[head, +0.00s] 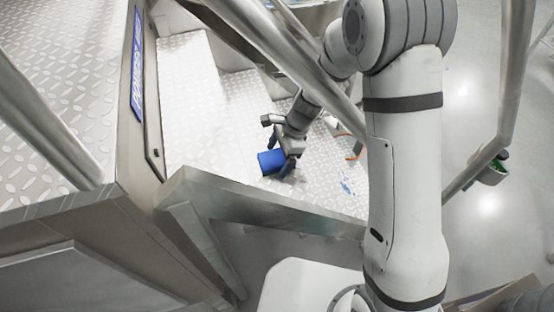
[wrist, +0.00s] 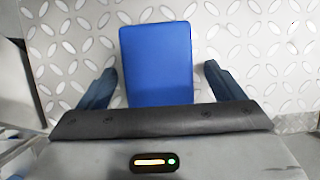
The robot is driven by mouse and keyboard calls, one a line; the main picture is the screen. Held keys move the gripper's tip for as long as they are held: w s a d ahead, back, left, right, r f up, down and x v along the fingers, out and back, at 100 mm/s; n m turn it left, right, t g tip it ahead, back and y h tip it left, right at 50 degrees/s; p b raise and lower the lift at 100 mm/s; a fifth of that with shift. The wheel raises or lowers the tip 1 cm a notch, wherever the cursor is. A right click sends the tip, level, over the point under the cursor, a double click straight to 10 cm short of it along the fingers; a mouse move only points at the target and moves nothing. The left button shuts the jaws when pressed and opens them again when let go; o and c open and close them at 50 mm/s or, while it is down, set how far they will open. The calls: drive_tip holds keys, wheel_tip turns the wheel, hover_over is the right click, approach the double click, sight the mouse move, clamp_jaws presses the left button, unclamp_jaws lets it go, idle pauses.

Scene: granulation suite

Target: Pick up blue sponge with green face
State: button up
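The blue sponge (head: 268,161) rests on the silver tread-plate platform in the head view. In the wrist view the sponge (wrist: 157,55) shows as a plain blue rectangle, upright in the picture; no green face is visible. My gripper (head: 283,168) is down at the sponge and hides part of it in the head view. In the wrist view my gripper (wrist: 158,76) is open, with one finger on each side of the sponge. A gap of bare plate shows between the sponge and each finger. The sponge's near end is hidden by the gripper body.
The tread-plate platform (head: 315,190) has a raised metal front edge (head: 235,195). A metal rail (head: 270,40) crosses above it beside my arm. Blue flecks (head: 346,187) and a small orange item (head: 351,157) lie to the right. A blue sign (head: 137,65) is on the left panel.

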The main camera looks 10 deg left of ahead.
sight(278, 156)
drive_tip(key=c, duration=1)
wheel_tip(278, 156, up, 11)
drive_tip(key=shift+f, duration=0.2)
drive_tip(key=o, duration=0.3)
drive_tip(key=shift+c, duration=1.1)
